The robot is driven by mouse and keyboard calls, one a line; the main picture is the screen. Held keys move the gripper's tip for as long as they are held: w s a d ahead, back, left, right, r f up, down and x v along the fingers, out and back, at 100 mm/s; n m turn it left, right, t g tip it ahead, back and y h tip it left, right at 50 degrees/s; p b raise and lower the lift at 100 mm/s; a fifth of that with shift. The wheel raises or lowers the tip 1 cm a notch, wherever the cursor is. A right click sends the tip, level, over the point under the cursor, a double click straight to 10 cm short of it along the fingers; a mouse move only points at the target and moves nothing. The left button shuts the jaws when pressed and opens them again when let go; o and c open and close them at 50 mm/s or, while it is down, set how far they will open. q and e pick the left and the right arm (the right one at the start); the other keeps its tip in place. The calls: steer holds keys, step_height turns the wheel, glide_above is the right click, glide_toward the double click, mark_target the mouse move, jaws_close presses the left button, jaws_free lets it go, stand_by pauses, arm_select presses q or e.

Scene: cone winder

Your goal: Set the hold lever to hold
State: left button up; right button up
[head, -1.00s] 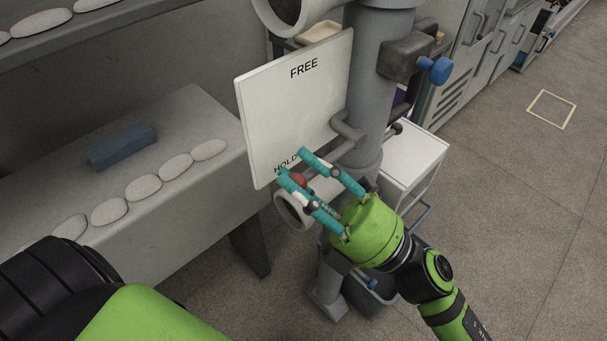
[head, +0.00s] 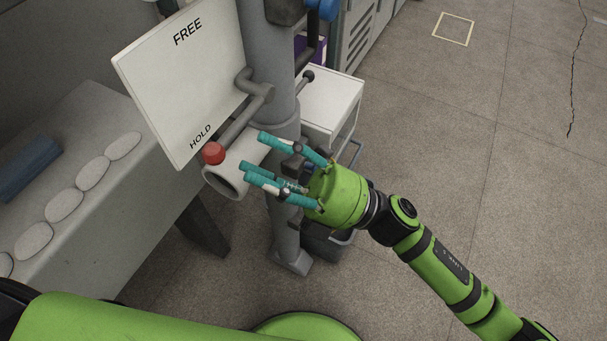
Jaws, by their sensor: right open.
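The hold lever (head: 238,125) is a grey bar with a red knob (head: 213,153) at its end. It angles down from a bracket on the grey column (head: 269,70). The knob is beside the word HOLD at the lower edge of the white plate (head: 180,75); FREE is printed near the top. My right gripper (head: 252,158) is open and empty, to the right of the knob and apart from it, with its teal fingers pointing left. The left gripper is not in view.
A grey tube end (head: 226,182) is just below the knob. A bench (head: 130,185) with white oval pieces and a blue block (head: 28,170) is at left. A white cart (head: 332,98) stands behind the column. The floor at right is clear.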

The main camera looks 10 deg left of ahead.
steer(key=v, duration=0.6)
steer(key=shift+w+r, duration=0.1)
stand_by(0.3)
